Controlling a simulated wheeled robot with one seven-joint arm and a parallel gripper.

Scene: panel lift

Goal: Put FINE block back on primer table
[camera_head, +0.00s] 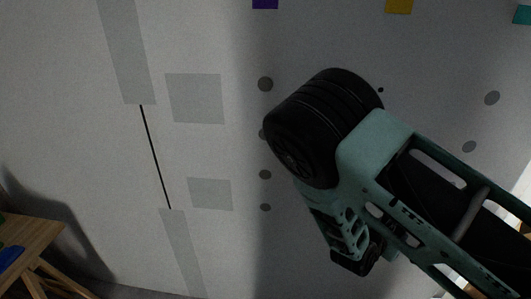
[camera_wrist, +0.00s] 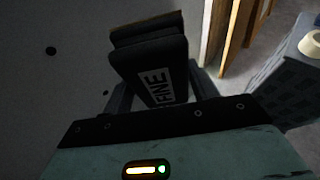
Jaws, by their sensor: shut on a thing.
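The FINE block (camera_wrist: 158,72) is dark with a white label reading FINE, and it fills the upper middle of the wrist view. My gripper (camera_wrist: 160,97) is shut on it, with one finger at each side of the block. The block is held up off any surface that I can see. In the head view my arm crosses the right side in front of the wall, and the block cannot be made out clearly there. A wooden table (camera_head: 32,238) shows at the lower left of the head view; I cannot tell whether it is the primer table.
A pale wall (camera_head: 90,150) with grey patches, a dark line (camera_head: 154,155) and several dark dots fills the head view. A blue item (camera_head: 10,257) lies on the wooden table. In the wrist view, wooden boards (camera_wrist: 240,30) and a grey ribbed object (camera_wrist: 285,88) stand at right.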

